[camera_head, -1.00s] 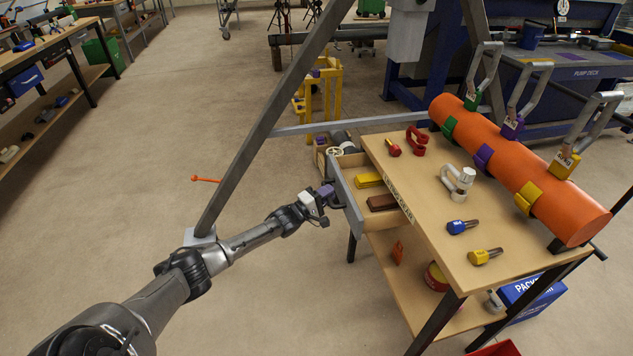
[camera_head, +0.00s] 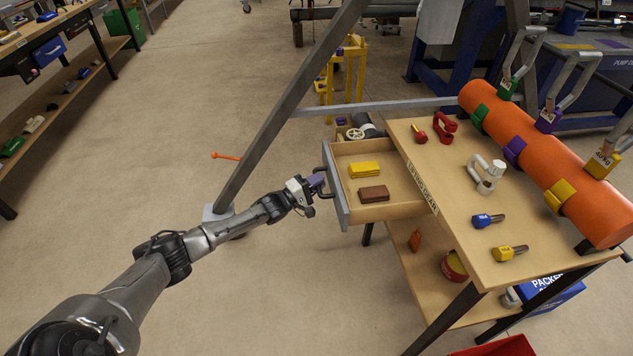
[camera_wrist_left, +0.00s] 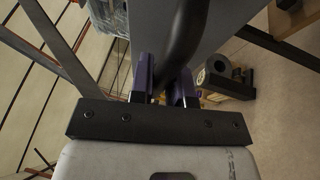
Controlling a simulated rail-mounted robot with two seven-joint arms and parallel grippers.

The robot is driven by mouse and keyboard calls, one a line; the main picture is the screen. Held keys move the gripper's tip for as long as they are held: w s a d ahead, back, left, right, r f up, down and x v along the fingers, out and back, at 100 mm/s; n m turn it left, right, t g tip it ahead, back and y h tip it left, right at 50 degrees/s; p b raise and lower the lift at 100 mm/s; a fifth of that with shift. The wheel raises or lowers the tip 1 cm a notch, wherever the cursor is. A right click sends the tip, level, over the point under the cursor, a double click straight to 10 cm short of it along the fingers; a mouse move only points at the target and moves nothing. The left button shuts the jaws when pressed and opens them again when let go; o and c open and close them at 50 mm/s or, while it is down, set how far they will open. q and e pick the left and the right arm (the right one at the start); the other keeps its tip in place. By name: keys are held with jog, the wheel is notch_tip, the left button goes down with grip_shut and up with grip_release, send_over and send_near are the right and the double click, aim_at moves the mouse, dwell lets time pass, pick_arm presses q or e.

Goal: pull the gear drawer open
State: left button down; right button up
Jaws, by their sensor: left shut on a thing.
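The gear drawer (camera_head: 400,211) stands well out from the left side of the wooden table, its grey front panel (camera_head: 335,190) facing left. Inside lie a yellow block (camera_head: 364,170) and a brown block (camera_head: 373,194), apart from each other. My left gripper (camera_head: 318,182) is at the drawer front, shut on its dark handle (camera_head: 326,193). In the left wrist view the purple fingers (camera_wrist_left: 163,88) close about the dark curved handle (camera_wrist_left: 185,38). My right gripper is not in view.
The table top (camera_head: 450,215) bears shackles, small tools and an orange pipe (camera_head: 540,160) with coloured clamps. A grey slanted frame leg (camera_head: 285,110) stands behind my left arm. A red bin (camera_head: 500,347) is at the bottom. Open floor lies left of the drawer.

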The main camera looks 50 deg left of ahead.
pick_arm(q)
jog(key=c, duration=1.1)
grip_release()
jog(key=shift+s, duration=0.1)
jog(key=shift+s+p, duration=0.3)
jog(key=shift+s, duration=0.05)
jog(key=p+v, duration=0.4)
jog(key=v, duration=0.9)
jog(key=shift+a, duration=0.1)
